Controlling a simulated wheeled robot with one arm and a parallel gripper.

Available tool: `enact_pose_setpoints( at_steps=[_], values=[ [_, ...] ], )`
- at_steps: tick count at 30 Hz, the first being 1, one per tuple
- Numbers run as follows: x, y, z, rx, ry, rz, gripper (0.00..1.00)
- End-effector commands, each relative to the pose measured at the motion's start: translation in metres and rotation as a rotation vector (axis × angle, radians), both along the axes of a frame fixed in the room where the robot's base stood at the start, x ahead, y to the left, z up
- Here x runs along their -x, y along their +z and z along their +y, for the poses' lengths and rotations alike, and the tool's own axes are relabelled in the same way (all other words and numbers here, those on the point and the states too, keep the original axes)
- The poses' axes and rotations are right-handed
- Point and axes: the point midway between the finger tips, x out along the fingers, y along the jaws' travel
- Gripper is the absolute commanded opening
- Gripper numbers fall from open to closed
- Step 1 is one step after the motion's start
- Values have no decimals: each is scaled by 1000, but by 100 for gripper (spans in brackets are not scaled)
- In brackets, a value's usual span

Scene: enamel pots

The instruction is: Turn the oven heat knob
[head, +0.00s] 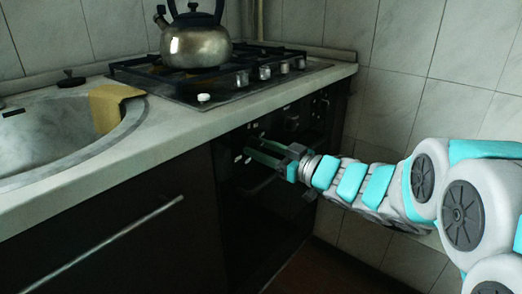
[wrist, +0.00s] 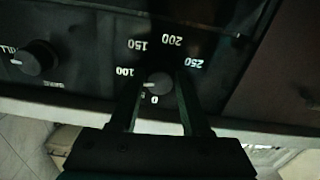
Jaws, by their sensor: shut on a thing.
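The oven heat knob (wrist: 159,86) is a small dark round knob in the wrist view. Its white mark points left, between the printed 100 and 0. The numbers 150, 200 and 250 run around it, upside down. My gripper (wrist: 160,79) has one finger on each side of the knob and is shut on it. In the head view my gripper (head: 252,154) reaches from the right to the dark oven front (head: 262,205), below the counter edge. The knob cannot be made out clearly there.
Another dark knob (wrist: 38,57) sits on the panel to the left in the wrist view. Above the oven are a gas hob (head: 222,88) with a metal kettle (head: 196,42).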

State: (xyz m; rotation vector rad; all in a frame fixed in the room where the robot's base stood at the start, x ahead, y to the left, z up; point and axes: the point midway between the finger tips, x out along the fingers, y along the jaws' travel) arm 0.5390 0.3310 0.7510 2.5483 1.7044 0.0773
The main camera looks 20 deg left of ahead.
Motion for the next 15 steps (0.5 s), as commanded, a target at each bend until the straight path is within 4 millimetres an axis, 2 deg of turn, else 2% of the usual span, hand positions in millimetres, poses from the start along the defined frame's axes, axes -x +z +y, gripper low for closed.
enact_pose_setpoints(
  at_steps=[15],
  values=[
    [-1,-4,-1,175,0,-415,0]
  ],
)
